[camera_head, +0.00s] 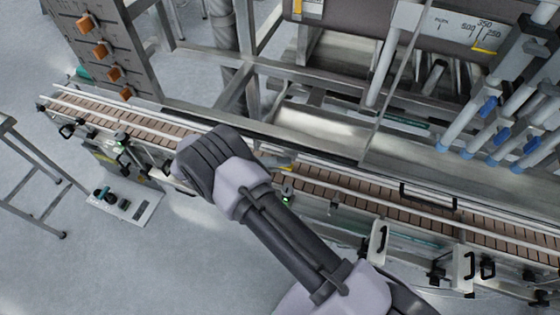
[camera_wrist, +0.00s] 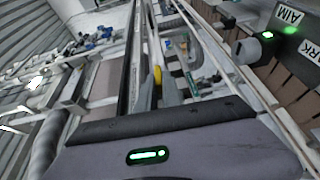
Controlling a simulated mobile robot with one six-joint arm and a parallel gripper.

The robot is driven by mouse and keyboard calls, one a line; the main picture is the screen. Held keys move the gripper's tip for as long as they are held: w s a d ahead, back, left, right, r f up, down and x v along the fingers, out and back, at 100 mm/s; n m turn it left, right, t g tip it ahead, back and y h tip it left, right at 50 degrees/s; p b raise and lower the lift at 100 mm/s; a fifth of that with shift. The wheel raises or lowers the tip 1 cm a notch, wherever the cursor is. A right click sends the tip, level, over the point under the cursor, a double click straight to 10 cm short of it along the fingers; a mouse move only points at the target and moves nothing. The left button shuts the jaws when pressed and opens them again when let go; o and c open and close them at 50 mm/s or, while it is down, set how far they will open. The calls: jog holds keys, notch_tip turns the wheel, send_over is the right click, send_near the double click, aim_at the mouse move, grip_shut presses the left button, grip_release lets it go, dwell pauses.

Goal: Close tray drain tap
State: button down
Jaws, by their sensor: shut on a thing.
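The drain tap's yellow lever (camera_wrist: 157,76) shows in the middle of the wrist view, just past the dark front edge of my gripper housing. My gripper (camera_wrist: 158,92) is shut on this lever; the fingers are small and partly hidden by the housing. In the head view a small yellow piece (camera_head: 285,169) shows at the tray edge, just right of my wrist. My wrist covers part of the conveyor there, and the fingertips are hard to make out. The metal tray (camera_head: 310,135) lies behind the conveyor. The tap's body and spout cannot be made out.
The brown slatted conveyor (camera_head: 375,194) with its rails runs across in front of the tray. Blue-marked filling nozzles (camera_head: 487,108) stand at the right. Clamps and brackets (camera_head: 463,268) stick out along the front. A control box (camera_head: 125,205) is at the left. Open floor (camera_head: 200,255) lies in front.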

dwell(0.4)
jog(key=c, duration=1.5)
grip_release()
